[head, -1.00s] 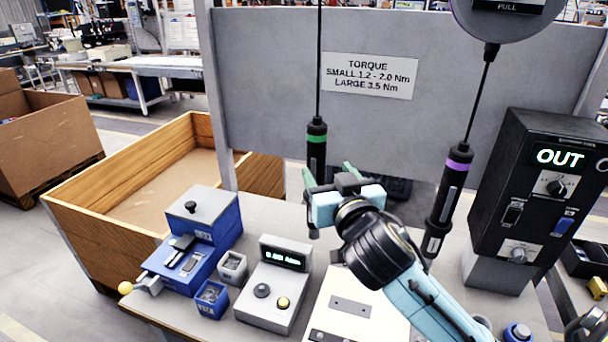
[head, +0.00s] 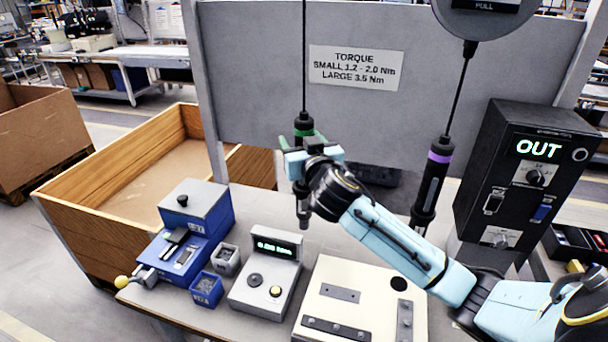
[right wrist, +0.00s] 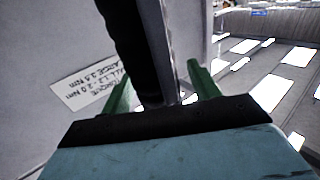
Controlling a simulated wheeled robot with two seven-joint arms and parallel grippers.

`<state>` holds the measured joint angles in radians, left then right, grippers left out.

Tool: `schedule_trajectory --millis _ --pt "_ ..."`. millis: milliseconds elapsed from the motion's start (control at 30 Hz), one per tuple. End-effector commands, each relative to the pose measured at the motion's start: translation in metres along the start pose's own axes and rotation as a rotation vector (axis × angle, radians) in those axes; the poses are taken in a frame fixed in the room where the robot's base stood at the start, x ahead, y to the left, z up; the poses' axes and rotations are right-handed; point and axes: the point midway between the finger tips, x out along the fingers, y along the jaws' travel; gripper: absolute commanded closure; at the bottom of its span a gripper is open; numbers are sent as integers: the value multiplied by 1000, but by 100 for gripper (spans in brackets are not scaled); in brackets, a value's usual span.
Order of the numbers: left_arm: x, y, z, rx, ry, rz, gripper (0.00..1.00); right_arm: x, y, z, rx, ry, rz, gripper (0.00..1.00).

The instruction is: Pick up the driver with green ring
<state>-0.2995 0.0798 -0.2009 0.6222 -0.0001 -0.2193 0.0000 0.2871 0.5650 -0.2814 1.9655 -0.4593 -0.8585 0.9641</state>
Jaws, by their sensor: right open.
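The driver with the green ring (head: 304,123) hangs upright from a cable in the head view, left of centre, in front of the grey panel. My right gripper (head: 302,140) is open at its upper body, just below the ring, and hides part of it. In the right wrist view the black driver body (right wrist: 130,40) stands between the two green fingers (right wrist: 160,85), with a gap visible on the right side; contact on the left cannot be told. My left gripper is not in view.
The purple-ringed driver (head: 432,180) hangs to the right, close to my right forearm. A black control box (head: 520,190) reads OUT. Below are a torque tester (head: 266,280), a blue feeder (head: 195,225), small blue bin (head: 207,289) and pale fixture plate (head: 345,312).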

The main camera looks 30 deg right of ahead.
Motion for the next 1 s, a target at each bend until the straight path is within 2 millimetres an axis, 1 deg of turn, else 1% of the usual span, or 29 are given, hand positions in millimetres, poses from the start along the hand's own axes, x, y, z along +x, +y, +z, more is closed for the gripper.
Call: schedule_trajectory --millis 100,233,600,700,1000 --pt "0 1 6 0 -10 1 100 2 0 0 0 0 0 39" --pt "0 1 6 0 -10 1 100 1 0 1 0 0 0 40" --pt "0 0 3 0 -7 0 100 1 0 1 0 -1 0 89" --pt "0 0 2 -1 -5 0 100 1 0 1 0 -1 0 100" --pt "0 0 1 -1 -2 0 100 1 0 -4 2 4 -1 100"
